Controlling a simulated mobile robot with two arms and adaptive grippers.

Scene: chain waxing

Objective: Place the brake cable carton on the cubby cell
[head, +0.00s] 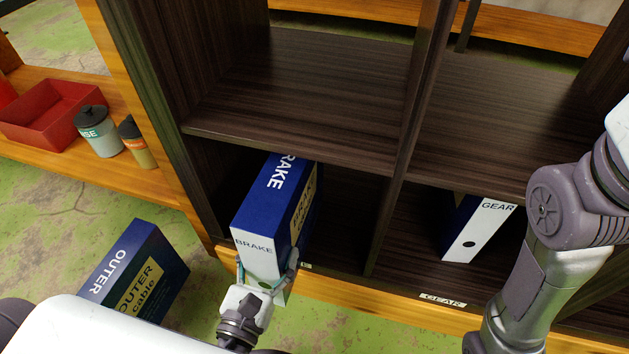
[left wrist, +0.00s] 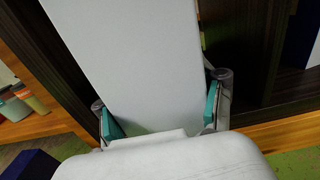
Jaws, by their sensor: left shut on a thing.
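The brake cable carton (head: 268,215) is blue and white with "BRAKE" on its top and front. It is tilted in the head view, its far part inside the lower left cell of the dark cubby (head: 345,215) and its near end sticking out past the front edge. My left gripper (head: 266,275) is shut on the carton's near end. In the left wrist view the carton's white face (left wrist: 135,60) lies between the two teal-padded fingers (left wrist: 163,118). Whether the carton touches the cell floor is hidden. My right arm shows at the right, but its gripper is out of view.
A white-and-blue GEAR carton (head: 480,228) stands in the lower right cell. An OUTER cable carton (head: 135,270) is at the lower left. A red bin (head: 50,115) and two lidded jars (head: 98,130) sit on a wooden shelf at left. The upper cells are empty.

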